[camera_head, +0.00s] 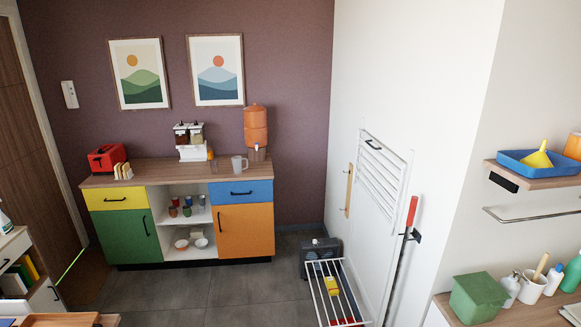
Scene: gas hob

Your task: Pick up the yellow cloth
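No item that I can clearly make out as a yellow cloth shows. A small yellow item (331,285) is seen at the bars of the folded-out white drying rack (345,300), low by the right wall. I cannot tell whether it is cloth, or whether it lies on the bars or behind them. Neither of my grippers is in view.
A sideboard (185,170) stands at the back wall. A dark box (308,260) stands on the floor behind the rack. A blue tray (510,165) with a yellow funnel-like item (538,158) sits on the right shelf. The grey floor (235,292) is clear in the middle.

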